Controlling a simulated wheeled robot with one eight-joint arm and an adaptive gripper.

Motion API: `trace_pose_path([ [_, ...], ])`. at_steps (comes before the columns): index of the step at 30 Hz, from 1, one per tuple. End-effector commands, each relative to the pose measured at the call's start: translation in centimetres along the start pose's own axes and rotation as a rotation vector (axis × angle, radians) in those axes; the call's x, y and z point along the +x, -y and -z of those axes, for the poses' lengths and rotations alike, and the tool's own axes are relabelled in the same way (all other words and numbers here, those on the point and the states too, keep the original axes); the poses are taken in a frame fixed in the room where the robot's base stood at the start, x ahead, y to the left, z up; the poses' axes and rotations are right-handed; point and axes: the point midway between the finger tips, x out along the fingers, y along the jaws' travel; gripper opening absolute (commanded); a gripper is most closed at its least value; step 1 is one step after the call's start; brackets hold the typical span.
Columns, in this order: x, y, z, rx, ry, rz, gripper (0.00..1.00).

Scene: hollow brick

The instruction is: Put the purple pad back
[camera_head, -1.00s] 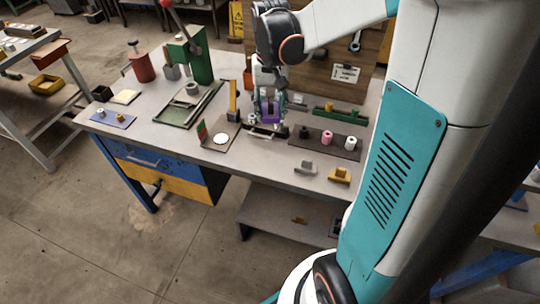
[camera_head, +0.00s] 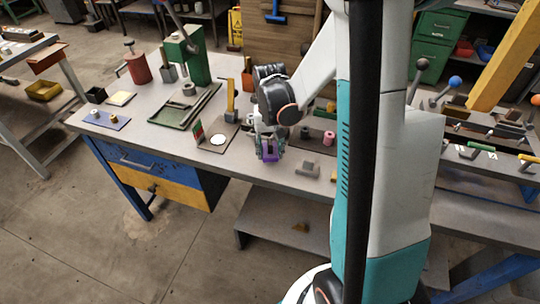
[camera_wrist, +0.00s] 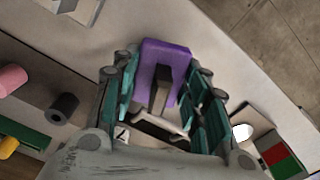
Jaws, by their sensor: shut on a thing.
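The purple pad (camera_head: 270,152) is between the fingers of my gripper (camera_head: 269,147), near the front edge of the workbench. In the wrist view the purple pad (camera_wrist: 166,55) shows as a notched block, with a dark bar in front of its middle. The teal fingers of my gripper (camera_wrist: 162,100) close on it from both sides. I cannot tell whether the pad touches the bench top or hangs just above it.
Right of the pad stand a dark roll (camera_head: 305,132), a pink roll (camera_head: 328,138) and a grey block (camera_head: 308,168). Left are a white disc (camera_head: 217,139) on a plate and a green tray (camera_head: 185,112). My arm hides the bench's right part.

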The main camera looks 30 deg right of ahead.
Motion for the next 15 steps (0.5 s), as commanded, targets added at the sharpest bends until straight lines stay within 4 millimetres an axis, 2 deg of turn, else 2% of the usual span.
trace_pose_path([
  [1,1.2,0.0,0.0,0.0,0.0,0.0,0.15],
  [5,2.7,0.0,0.0,0.0,0.0,0.0,0.15],
  [15,2.9,0.0,0.0,0.0,0.0,0.0,0.15],
])
